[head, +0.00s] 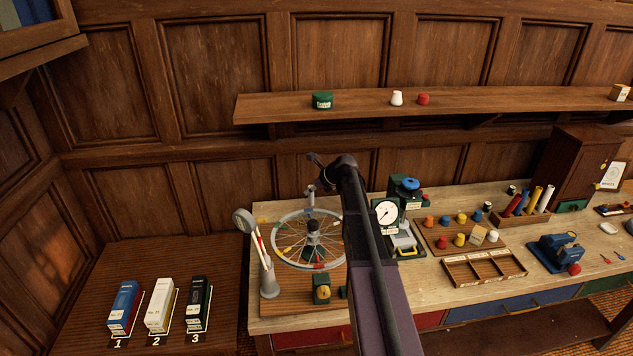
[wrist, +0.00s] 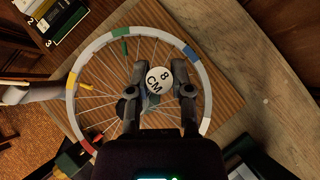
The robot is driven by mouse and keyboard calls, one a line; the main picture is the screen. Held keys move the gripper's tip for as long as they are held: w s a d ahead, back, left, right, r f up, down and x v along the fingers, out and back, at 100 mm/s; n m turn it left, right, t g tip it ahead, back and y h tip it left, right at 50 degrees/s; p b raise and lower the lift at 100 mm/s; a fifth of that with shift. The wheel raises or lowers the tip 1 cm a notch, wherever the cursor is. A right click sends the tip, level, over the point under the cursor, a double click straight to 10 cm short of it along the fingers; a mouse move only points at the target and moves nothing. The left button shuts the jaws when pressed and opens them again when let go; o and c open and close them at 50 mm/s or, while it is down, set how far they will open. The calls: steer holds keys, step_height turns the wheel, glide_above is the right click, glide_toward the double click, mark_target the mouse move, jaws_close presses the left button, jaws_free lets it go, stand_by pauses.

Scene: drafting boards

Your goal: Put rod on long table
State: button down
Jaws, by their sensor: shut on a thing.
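My gripper (wrist: 160,88) is shut on the rod (wrist: 158,79) in the wrist view. The rod shows nearly end-on, as a round white face marked "8 CM" between the fingers. Some blue shows just below it, but I cannot tell whether this belongs to the rod. Fingers and rod are over the spoked wheel (wrist: 202,110); the height of the gap is unclear. In the head view the long table (head: 455,290) is the pale wooden bench along the wall. My arm crosses in front of it there, and the held rod cannot be made out.
A dial gauge (head: 387,214), empty tray (head: 484,268), rack of coloured cylinders (head: 522,217) and blue device (head: 560,250) crowd the right. Small bare patches lie between.

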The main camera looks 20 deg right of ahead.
steer(key=s+a+f+n+g+y+b, duration=0.1)
steer(key=s+a, duration=0.4)
steer(key=s, duration=0.4)
steer(key=s+a+f+n+y+b, duration=0.1)
steer(key=s+a+n, duration=0.1)
steer(key=s+a, duration=0.5)
steer(key=s+a+f+n+g+b, duration=0.1)
steer(key=s+f+b, duration=0.7)
steer(key=shift+s+a, duration=0.35)
steer(key=shift+s, duration=0.05)
steer(key=shift+s, duration=0.1)
